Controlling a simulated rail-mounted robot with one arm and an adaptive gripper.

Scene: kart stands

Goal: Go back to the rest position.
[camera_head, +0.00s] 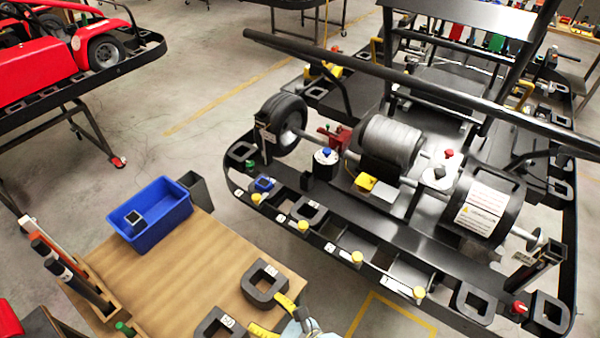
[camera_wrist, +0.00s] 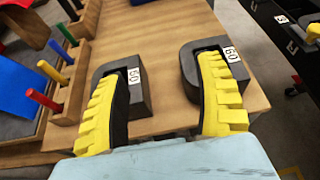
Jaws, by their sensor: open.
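My gripper (camera_head: 273,314) shows at the bottom of the head view, over the front right part of the wooden table. Two dark grey C-shaped blocks with white number labels lie on the table: the left block (camera_wrist: 137,100) is partly behind the left finger and the right block (camera_wrist: 190,72) partly behind the right finger. I cannot tell whether the fingers touch them.
The wooden table (camera_head: 185,287) bears a blue bin (camera_head: 165,222) at its far end and a wooden rack (camera_head: 92,283) of tools at left. A black kart frame (camera_head: 375,240) with labelled blocks and yellow knobs stands to the right. A red kart (camera_head: 35,75) stands back left.

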